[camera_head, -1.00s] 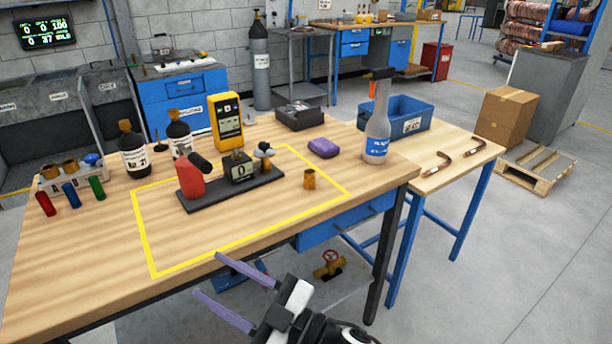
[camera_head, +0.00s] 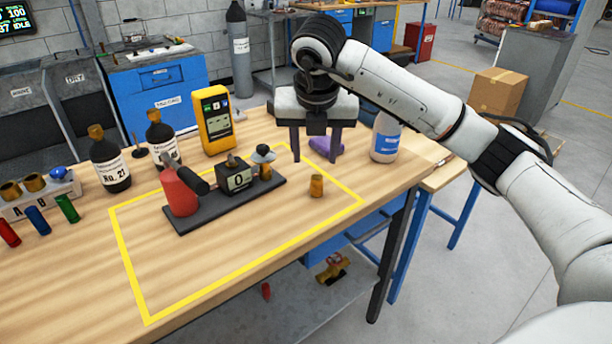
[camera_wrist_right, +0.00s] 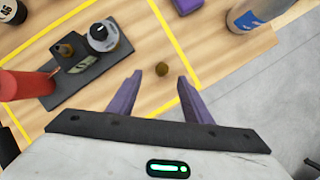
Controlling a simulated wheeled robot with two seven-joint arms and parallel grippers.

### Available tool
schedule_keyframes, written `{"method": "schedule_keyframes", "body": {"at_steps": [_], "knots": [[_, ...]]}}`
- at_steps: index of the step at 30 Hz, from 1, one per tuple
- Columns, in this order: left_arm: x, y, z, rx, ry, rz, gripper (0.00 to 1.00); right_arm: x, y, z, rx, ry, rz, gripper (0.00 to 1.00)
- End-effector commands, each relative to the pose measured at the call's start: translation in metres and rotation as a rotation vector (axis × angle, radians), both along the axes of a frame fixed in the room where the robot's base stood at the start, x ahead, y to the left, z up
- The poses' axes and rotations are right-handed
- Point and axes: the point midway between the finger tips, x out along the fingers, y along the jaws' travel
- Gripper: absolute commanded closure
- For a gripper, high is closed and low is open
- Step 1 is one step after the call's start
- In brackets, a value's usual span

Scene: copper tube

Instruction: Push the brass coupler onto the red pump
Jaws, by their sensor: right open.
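The brass coupler (camera_head: 317,186) stands upright on the wooden table inside the yellow outline, right of the black base plate. The red pump (camera_head: 179,191) with its black handle stands at the left end of that plate. My right gripper (camera_head: 315,156) is open and empty, fingers pointing down, above the table behind the coupler in the head view. In the right wrist view the coupler (camera_wrist_right: 162,69) shows small and round, beyond the two open fingers (camera_wrist_right: 158,80) and apart from them. The red pump (camera_wrist_right: 22,85) is at the left there. My left gripper is not in view.
The plate (camera_head: 215,208) also carries a black counter box (camera_head: 236,177) and a small gauge-like fitting (camera_head: 264,160). The front of the outlined area is clear.

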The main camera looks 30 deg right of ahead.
Motion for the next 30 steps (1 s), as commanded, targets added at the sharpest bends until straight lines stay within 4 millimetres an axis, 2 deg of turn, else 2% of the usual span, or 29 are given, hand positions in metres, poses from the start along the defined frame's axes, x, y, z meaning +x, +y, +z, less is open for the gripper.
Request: {"method": "schedule_keyframes", "body": {"at_steps": [10,21,30], "knots": [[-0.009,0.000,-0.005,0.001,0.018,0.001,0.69,0.000,-0.002,-0.001,-0.006,-0.001,-0.005,0.55],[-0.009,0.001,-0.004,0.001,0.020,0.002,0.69,0.015,-0.012,-0.044,-0.004,0.000,-0.003,0.55],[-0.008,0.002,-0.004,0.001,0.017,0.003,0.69,0.016,-0.012,-0.046,-0.004,-0.002,-0.002,0.55]]}}
